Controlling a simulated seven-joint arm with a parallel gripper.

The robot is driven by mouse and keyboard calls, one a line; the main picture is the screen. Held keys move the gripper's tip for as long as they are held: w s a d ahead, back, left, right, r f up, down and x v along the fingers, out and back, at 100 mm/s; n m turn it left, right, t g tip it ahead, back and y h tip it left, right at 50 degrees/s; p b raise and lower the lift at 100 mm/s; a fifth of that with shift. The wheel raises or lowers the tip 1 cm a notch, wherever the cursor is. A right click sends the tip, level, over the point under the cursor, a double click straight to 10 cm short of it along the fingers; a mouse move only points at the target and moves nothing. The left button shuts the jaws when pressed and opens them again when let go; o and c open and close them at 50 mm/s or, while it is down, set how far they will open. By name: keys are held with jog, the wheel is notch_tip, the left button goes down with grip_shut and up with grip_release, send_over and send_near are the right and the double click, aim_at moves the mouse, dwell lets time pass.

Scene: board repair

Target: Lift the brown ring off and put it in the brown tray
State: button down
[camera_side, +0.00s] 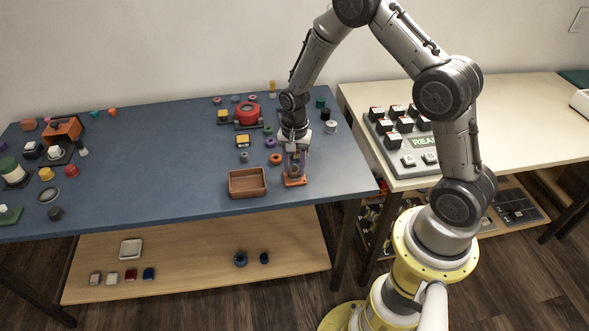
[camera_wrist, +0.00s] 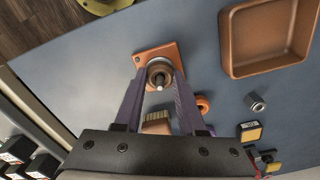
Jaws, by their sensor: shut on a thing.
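The brown tray (camera_side: 247,194) is empty and stands on the blue table, left of the orange base (camera_side: 294,182). In the wrist view the brown tray (camera_wrist: 228,48) is at the upper right. The orange base (camera_wrist: 146,57) carries an upright post with a silver tip (camera_wrist: 159,84). The brown ring (camera_wrist: 159,68) looks dark and sits around this post, between my fingertips. My gripper (camera_side: 294,167) points down over the base, and its fingers (camera_wrist: 160,76) are shut on the ring from both sides. How high the ring sits on the post is hard to tell.
An orange ring (camera_side: 276,158) lies close behind the base, with a purple ring (camera_side: 270,142) beyond it. A small metal cylinder (camera_wrist: 256,102) and a yellow-topped block (camera_wrist: 250,132) lie near the tray. Clear table lies left of the tray.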

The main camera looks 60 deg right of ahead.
notch_tip(320, 180, up, 10)
dwell(0.5)
dwell(0.4)
jog(key=s+a+r, duration=0.2)
jog(key=s+a, duration=0.3)
jog(key=a, duration=0.4)
send_over(248, 186)
jog(key=s, duration=0.1)
notch_tip(248, 186, down, 9)
jog(key=shift+s+r, duration=0.1)
jog(key=shift+r, duration=0.1)
jog(key=shift+w+f, duration=0.5)
jog(key=shift+f, duration=0.05)
jog(key=shift+w+f, duration=0.1)
jog(key=shift+f, duration=1.55)
